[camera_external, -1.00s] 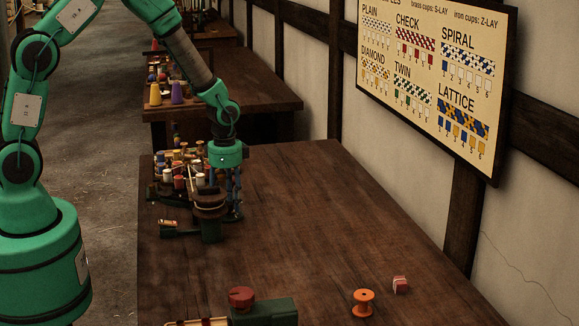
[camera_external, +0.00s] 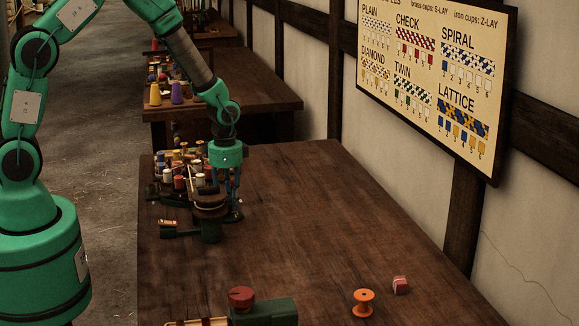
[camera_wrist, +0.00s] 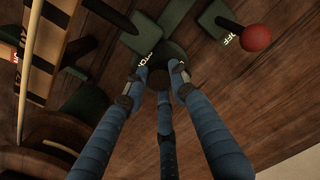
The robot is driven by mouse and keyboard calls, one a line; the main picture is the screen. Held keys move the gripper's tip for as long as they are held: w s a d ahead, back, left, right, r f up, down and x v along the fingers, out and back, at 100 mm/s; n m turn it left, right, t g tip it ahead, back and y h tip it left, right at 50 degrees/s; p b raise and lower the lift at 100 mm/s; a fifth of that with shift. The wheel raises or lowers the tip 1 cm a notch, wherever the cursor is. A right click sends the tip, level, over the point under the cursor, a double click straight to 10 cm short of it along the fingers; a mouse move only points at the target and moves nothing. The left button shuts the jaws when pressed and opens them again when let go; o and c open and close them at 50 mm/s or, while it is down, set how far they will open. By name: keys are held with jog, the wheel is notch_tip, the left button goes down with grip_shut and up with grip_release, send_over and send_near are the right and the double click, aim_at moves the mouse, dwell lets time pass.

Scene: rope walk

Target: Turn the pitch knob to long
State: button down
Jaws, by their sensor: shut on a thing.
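My gripper (camera_wrist: 162,82) has long blue fingers, shut around a small dark knob (camera_wrist: 160,72) on a round dark base in the wrist view. White lettering (camera_wrist: 146,59) shows beside the knob, too tilted and partly covered to read surely, so the knob's setting cannot be told. In the outside view my gripper (camera_external: 232,192) points down at the right side of the small rope machine (camera_external: 210,212) on the bench. The knob is hidden there behind the fingers and the machine.
A red ball-ended lever (camera_wrist: 256,38) stands close to the knob. Several thread spools (camera_external: 180,165) crowd behind the machine. An orange spool (camera_external: 363,302), a pinkish block (camera_external: 401,285) and a red-topped device (camera_external: 241,297) lie nearer. The bench's middle (camera_external: 310,210) is clear.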

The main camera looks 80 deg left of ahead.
jog(key=n+p, duration=0.1)
jog(key=n, duration=0.2)
jog(key=n+p, duration=0.1)
jog(key=n, duration=0.3)
dwell(0.5)
jog(key=c, duration=1.4)
grip_release()
jog(key=shift+r, duration=0.15)
notch_tip(320, 180, up, 12)
jog(key=shift+d, duration=0.1)
